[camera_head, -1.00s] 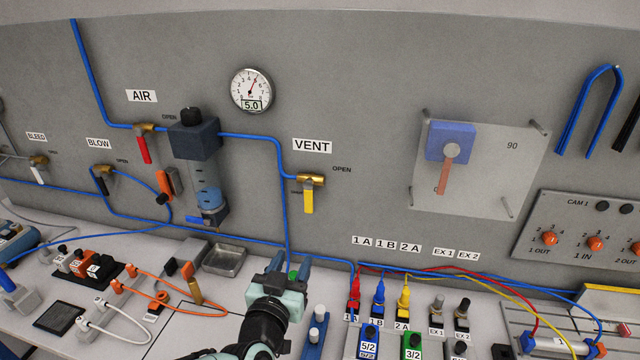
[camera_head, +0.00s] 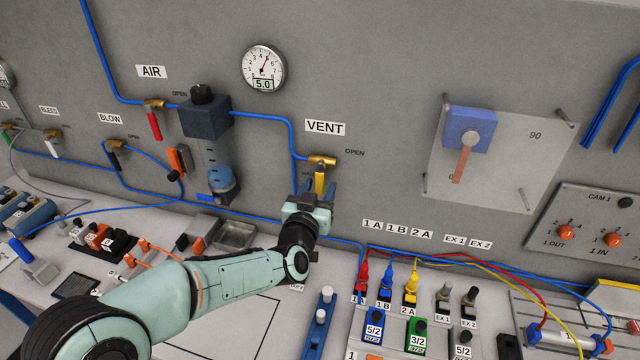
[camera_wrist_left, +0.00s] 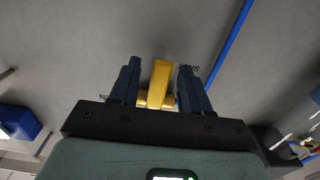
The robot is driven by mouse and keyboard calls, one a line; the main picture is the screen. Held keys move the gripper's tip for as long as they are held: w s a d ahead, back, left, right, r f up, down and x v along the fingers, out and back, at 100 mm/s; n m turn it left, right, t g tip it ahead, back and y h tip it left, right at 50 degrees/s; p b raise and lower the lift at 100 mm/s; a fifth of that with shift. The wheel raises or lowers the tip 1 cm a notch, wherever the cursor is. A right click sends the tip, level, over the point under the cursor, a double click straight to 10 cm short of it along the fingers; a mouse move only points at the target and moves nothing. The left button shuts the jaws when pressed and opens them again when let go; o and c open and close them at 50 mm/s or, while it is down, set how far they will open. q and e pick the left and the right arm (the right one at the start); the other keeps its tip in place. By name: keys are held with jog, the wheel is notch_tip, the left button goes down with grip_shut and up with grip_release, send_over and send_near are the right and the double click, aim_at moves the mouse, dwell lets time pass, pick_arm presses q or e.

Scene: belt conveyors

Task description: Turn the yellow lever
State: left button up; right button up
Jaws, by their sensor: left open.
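The yellow lever (camera_head: 320,183) hangs down from a brass valve (camera_head: 322,161) on the grey wall panel, under the VENT label (camera_head: 325,128). My left gripper (camera_head: 316,190) is at the lever, with its fingers pointing up at the wall. In the left wrist view the yellow lever (camera_wrist_left: 160,82) stands between the two dark blue fingers of the open gripper (camera_wrist_left: 160,88), with a gap on each side. The lever's lower end is partly hidden by the gripper in the head view. My right gripper is not in view.
A blue air tube (camera_head: 262,117) runs along the wall to the valve and down just left of the gripper. A filter unit (camera_head: 206,120) hangs to the left. Coloured plugs (camera_head: 386,284) stand on the bench to the lower right.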

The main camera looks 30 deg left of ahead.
pick_arm(q)
jog(key=shift+w+a, duration=0.15)
jog(key=shift+w, duration=0.5)
grip_shut()
